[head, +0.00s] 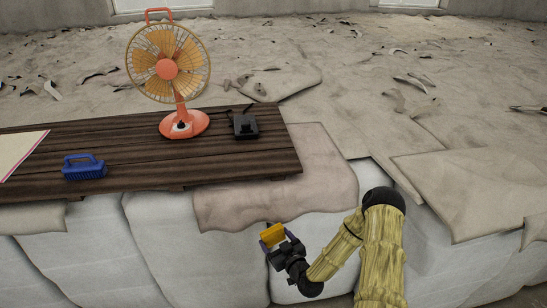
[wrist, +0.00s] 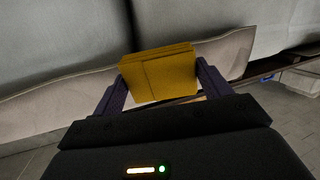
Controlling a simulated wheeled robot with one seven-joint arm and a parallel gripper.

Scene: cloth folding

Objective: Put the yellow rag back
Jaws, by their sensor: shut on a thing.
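The yellow rag (head: 272,235) is a small folded block with layered edges. My gripper (head: 272,243) is shut on it and holds it in the air in front of the white block wall, below the table's right end. In the wrist view the rag (wrist: 158,75) sits between the two dark purple fingers of my gripper (wrist: 160,85). I cannot tell from these views how far it is from the cloth behind it.
A dark plank table (head: 130,150) holds an orange fan (head: 168,70), a blue brush (head: 83,167), a black device (head: 245,125) and a pale board (head: 18,150). A beige cloth sheet (head: 315,180) hangs over the white blocks (head: 165,240). The table's front right is clear.

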